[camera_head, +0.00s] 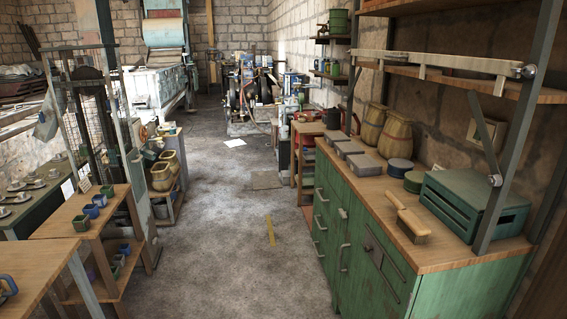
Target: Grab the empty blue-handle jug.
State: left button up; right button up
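At the left edge, a dark blue handled vessel (7,285) stands on the near wooden table. It is cut off by the picture's edge, so I cannot tell whether it is the blue-handle jug or whether it is empty. Small blue cups (91,211) stand on the wooden table behind it. No other clear blue-handled jug shows. Neither of my grippers is in view.
A green cabinet (345,215) with a wooden top lines the right side, holding a brush (410,222) and a green metal box (474,204). Wooden tables (45,262) stand at left. The grey floor (215,265) between is mostly clear, with a yellow strip (270,230).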

aim_at(320, 59)
jog(key=i+j+u, duration=0.15)
jog(key=i, duration=1)
jog(key=i+u, duration=0.15)
jog(key=i, duration=1.05)
jog(key=i+l+u, duration=0.15)
jog(key=i, duration=1)
jog(key=i+z, duration=0.1)
jog(key=i, duration=0.75)
jog(key=i+j, duration=0.15)
jog(key=i, duration=0.75)
jog(key=i+z, duration=0.4)
jog(key=i, duration=0.15)
jog(key=i+j+z, duration=0.2)
jog(key=i+z, duration=0.2)
jog(key=i+j+z, duration=0.4)
jog(key=i, duration=0.25)
